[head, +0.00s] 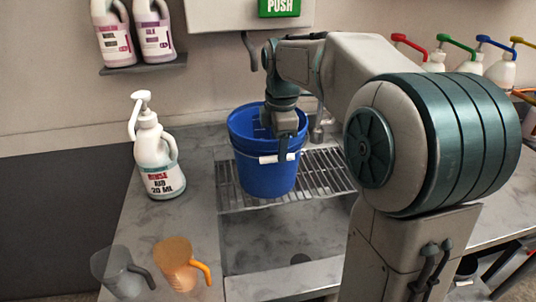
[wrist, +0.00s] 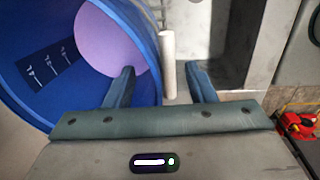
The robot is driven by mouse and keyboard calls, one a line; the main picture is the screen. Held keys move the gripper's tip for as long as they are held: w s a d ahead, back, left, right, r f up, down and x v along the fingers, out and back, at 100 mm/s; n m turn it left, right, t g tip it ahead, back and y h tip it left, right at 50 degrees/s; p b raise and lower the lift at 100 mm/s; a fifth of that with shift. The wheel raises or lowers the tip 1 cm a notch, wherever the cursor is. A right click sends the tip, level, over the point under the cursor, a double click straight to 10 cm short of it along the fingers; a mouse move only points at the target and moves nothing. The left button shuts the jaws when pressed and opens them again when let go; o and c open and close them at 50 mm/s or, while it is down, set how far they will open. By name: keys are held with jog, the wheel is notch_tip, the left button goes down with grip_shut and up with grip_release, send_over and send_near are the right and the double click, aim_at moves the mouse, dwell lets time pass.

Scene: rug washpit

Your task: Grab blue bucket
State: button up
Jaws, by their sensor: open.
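The blue bucket (head: 266,182) stands upright on a metal grate in the head view. Its white handle grip (head: 270,159) hangs at the front of its wall. My gripper (head: 285,152) is at the bucket's front right side, pointing down. In the wrist view, the bucket (wrist: 25,85) fills the left side, with its pale interior floor showing. The white handle grip (wrist: 168,62) appears between the two open fingers of my gripper (wrist: 160,78). The left finger overlaps the bucket's opening; I cannot tell whether either finger touches the bucket.
The metal grate (head: 325,165) spans a sink basin (head: 290,245). A white pump bottle (head: 155,160) stands left of the bucket. An orange jug (head: 177,262) and a grey jug (head: 122,272) are at front left. A faucet (head: 318,130) is behind.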

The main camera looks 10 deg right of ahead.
aim_at(276, 155)
jog(key=f, duration=0.4)
jog(key=shift+a+f, duration=0.15)
jog(key=shift+a, duration=0.15)
grip_shut()
dwell(1.0)
jog(key=shift+w+r, duration=0.15)
jog(key=shift+r, duration=0.05)
